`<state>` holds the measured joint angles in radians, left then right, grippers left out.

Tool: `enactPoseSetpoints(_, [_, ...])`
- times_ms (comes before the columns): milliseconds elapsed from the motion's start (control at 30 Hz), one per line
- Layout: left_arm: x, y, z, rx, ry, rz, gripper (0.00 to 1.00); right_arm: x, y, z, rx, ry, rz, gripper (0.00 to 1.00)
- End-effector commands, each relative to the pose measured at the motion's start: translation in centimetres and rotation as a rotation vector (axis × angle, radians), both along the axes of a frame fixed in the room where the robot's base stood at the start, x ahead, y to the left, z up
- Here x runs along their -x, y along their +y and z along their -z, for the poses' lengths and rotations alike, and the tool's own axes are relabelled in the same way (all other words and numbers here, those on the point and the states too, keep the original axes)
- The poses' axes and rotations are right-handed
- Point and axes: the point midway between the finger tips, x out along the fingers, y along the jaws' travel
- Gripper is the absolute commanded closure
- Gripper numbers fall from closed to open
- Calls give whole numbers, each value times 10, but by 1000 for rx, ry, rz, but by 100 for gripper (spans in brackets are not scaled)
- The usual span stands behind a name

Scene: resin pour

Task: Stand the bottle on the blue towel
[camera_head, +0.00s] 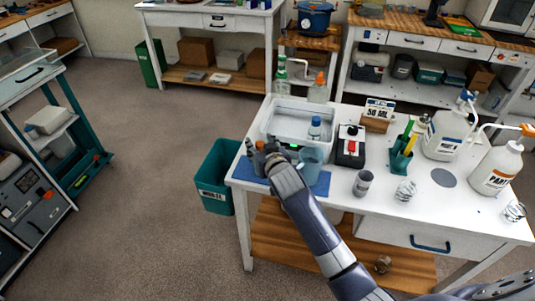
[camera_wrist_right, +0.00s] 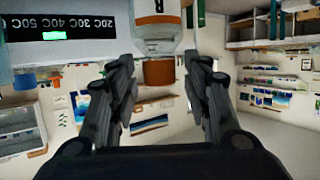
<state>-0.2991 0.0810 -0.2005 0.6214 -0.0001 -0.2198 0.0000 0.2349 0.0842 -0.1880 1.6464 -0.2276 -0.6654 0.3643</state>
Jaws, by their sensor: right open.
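In the head view my right gripper (camera_head: 268,153) is low over the front left corner of the white table. The blue towel (camera_head: 321,186) lies there flat, partly hidden by my arm. In the right wrist view the bottle (camera_wrist_right: 157,14), clear with a white label and an orange-brown cap (camera_wrist_right: 158,73), appears upside down. My open right gripper (camera_wrist_right: 163,65) has a finger on each side of the cap in that picture; contact is not visible. In the head view only the bottle's cap (camera_head: 259,145) shows beside the gripper. My left gripper is out of view.
A clear bluish cup (camera_head: 311,164) stands at the towel. Behind is a white bath (camera_head: 275,125) holding a blue-capped bottle (camera_head: 315,128). A black-and-red device (camera_head: 350,148) and a grey cup (camera_head: 362,184) stand to the right. A teal bin (camera_head: 215,178) is left of the table.

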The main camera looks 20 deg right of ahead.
Motion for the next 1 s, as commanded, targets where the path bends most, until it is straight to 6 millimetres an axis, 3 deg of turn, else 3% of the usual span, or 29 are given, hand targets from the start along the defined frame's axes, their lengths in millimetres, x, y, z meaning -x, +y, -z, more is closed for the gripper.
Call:
enactPoseSetpoints(600, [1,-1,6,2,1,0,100,89,2,-30,-1,1,0,55])
enactPoseSetpoints(1000, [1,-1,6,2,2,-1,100,101,3,-36,0,0,0,55])
